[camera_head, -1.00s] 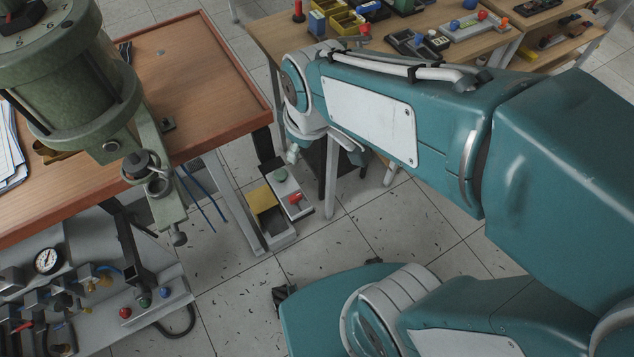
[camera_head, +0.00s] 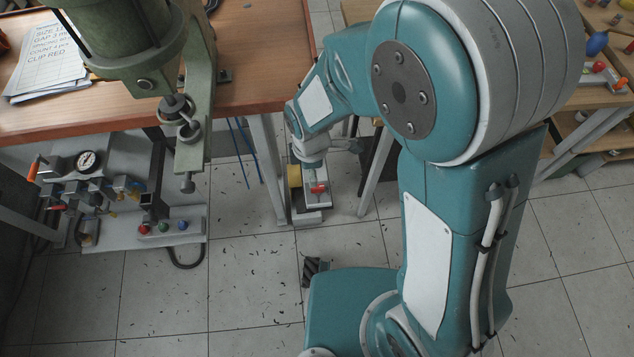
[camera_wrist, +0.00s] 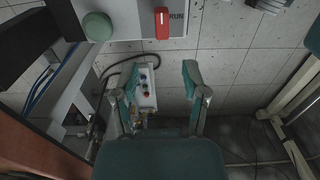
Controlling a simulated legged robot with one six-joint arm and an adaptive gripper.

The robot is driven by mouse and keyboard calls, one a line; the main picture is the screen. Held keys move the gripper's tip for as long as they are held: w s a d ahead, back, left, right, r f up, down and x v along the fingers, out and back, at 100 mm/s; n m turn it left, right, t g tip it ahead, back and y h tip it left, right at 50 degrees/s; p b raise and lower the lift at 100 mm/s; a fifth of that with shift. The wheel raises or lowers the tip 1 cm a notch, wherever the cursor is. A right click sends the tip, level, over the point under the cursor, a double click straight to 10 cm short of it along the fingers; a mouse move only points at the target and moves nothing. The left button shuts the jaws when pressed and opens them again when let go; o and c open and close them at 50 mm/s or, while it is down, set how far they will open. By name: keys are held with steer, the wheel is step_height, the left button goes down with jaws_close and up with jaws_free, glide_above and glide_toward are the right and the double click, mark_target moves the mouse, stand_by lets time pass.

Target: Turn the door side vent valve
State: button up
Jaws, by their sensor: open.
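The pneumatic panel (camera_head: 100,236) with a round gauge (camera_head: 87,161) hangs below the workbench at left. An orange-red handle (camera_head: 35,168) stands raised at its left end, and a smaller red handle (camera_head: 56,207) is lower down. I cannot tell which is the door side vent valve. My gripper (camera_wrist: 152,84) is open and empty in the wrist view, its fingers spread above the floor. In the head view my arm hides most of the gripper.
A green press (camera_head: 195,110) overhangs the bench (camera_head: 255,75). Tiled floor (camera_head: 240,290) is open in front.

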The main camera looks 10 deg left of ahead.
mark_target(318, 186)
steer(key=f, duration=0.2)
steer(key=d+f, duration=0.1)
steer(key=f, duration=0.1)
steer(key=d+f, duration=0.1)
steer(key=f, duration=0.1)
steer(key=shift+d, duration=0.25)
steer(key=shift+f, duration=0.35)
steer(key=shift+a+f, duration=0.3)
steer(key=shift+a, duration=0.55)
steer(key=c, duration=0.6)
steer(key=shift+d+r, duration=0.1)
steer(key=shift+d, duration=0.25)
jaws_close()
